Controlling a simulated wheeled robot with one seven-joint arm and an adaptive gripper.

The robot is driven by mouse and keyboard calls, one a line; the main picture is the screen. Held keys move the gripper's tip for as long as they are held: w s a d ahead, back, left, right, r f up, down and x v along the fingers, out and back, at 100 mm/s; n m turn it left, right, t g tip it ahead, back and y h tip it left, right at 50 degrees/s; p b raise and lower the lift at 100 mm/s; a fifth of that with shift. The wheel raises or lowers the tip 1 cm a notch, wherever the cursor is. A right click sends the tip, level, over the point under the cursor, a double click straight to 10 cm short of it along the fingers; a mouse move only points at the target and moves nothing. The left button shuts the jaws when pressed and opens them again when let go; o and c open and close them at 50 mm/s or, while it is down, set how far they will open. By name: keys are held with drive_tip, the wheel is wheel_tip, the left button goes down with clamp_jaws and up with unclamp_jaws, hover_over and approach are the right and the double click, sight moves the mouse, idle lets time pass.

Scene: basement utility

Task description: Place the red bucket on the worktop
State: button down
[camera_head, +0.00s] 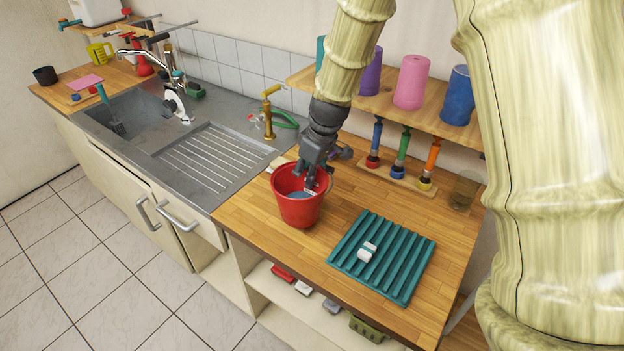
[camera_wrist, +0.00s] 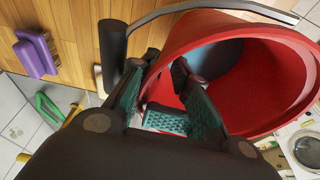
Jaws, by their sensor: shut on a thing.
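The red bucket (camera_head: 297,208) is upright at the left part of the wooden worktop (camera_head: 250,220), near the sink; I cannot tell whether its base touches the wood. Something blue-grey shows inside it. My gripper (camera_head: 315,182) is at the bucket's far right rim, its fingers reaching down there. In the wrist view the bucket (camera_wrist: 275,85) fills the right side, and my gripper (camera_wrist: 170,110) is shut on its rim, one finger inside the wall. A metal handle with a dark grip (camera_wrist: 113,45) runs beside the rim.
A teal ribbed mat (camera_head: 400,268) with small white pieces lies right of the bucket. A brass tap (camera_head: 268,112) and green hose stand behind it. A purple brush (camera_wrist: 36,55) lies near the gripper. A shelf (camera_head: 385,105) with cups and hanging tools overhangs the back. Bare wood lies between bucket and mat.

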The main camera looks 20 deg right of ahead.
drive_tip(key=shift+w+d+r, duration=0.1)
drive_tip(key=shift+w+d, duration=0.15)
drive_tip(key=shift+d, duration=0.15)
drive_tip(key=shift+s+d+f+p, duration=0.1)
drive_tip(key=shift+f+p, duration=0.85)
drive_tip(key=shift+f, duration=0.8)
drive_tip(key=shift+f, duration=0.15)
drive_tip(key=c, duration=1)
unclamp_jaws()
drive_tip(key=shift+o, duration=0.2)
drive_tip(key=shift+b+v, duration=1.45)
drive_tip(key=shift+v, duration=4.7)
